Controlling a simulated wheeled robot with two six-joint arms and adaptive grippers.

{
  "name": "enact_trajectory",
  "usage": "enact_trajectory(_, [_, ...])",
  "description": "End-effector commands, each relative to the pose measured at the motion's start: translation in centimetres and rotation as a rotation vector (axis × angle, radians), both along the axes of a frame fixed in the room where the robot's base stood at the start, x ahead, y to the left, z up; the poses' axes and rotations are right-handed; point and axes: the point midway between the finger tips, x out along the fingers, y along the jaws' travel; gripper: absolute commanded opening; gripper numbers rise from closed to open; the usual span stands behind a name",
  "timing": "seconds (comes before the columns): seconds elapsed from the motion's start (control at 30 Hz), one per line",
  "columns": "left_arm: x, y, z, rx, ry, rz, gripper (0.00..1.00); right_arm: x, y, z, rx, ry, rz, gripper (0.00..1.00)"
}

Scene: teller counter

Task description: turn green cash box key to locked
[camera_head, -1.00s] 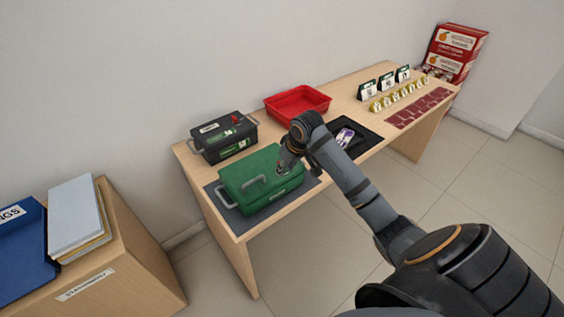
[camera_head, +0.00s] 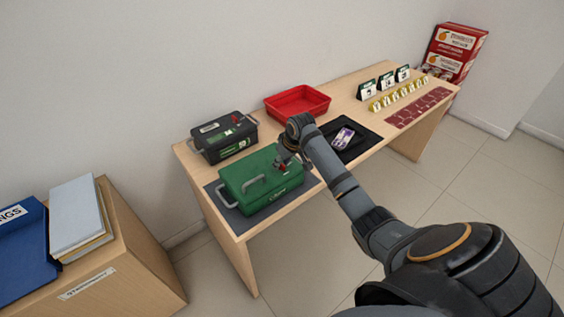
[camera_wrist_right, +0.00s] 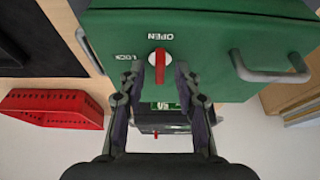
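The green cash box (camera_head: 247,172) sits shut on a dark mat (camera_head: 229,213) at the near left of the table. Its red key (camera_wrist_right: 160,66) shows in the right wrist view, upright in the picture and in line with the upside-down OPEN mark. The LOCK mark is to its left. My right gripper (camera_wrist_right: 159,74) is open, with one finger on each side of the key and a gap on both sides. In the head view my right gripper (camera_head: 284,164) is at the box's right end, with a bit of red by it. My left gripper is out of view.
A black cash box (camera_head: 222,140) with a red key stands behind the green one. A red tray (camera_head: 297,103) is at the back. A black mat (camera_head: 366,141) with a purple-and-white item lies to the right. A grey handle (camera_wrist_right: 268,75) sticks out from the green box.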

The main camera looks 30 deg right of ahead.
Motion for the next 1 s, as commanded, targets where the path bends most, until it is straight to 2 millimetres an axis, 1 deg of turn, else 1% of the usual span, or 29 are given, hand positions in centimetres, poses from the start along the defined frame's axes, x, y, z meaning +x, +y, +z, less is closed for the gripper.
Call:
enact_trajectory(0.27, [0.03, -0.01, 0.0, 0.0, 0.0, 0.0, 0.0, 0.13, -0.01, -0.35, -0.001, 0.0, 0.0, 0.33])
enact_trajectory(0.3, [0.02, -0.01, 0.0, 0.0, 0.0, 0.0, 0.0, 0.13, -0.01, -0.34, -0.001, 0.0, 0.0, 0.32])
enact_trajectory(0.53, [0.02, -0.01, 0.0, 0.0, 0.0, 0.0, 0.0, 0.12, -0.01, -0.33, -0.001, 0.0, 0.0, 0.0])
enact_trajectory(0.83, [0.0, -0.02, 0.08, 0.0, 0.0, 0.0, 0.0, 0.11, -0.01, -0.3, -0.001, 0.001, 0.004, 0.0])
enact_trajectory(1.0, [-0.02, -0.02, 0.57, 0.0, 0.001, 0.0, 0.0, 0.09, -0.07, -0.18, -0.001, 0.002, 0.042, 0.0])
